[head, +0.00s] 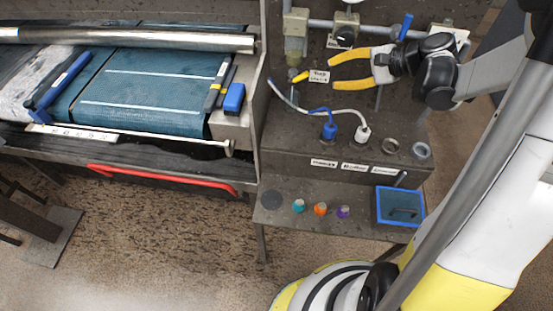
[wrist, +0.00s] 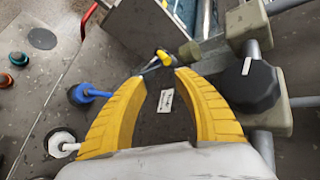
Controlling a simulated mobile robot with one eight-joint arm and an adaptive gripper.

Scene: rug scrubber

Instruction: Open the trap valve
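The trap valve's yellow handle (head: 300,77) sits at the lower end of a vertical pipe fitting at the back left of the dark bench. It also shows in the wrist view (wrist: 165,57), just beyond my fingertips. A white label (head: 319,76) hangs beside it; its small print seems to read "Trap valve", and it shows between my fingers in the wrist view (wrist: 166,101). My gripper (head: 333,70) has yellow fingers spread apart with nothing held. It is to the right of the handle in the head view and seems not to touch it.
A black knob (head: 343,37) on a pipe block is close to my gripper, with a blue lever (head: 405,26) to its right. Blue (head: 329,131) and white (head: 362,134) hose plugs stand on the bench (head: 290,140). A metal-sided machine with a rug is on the left.

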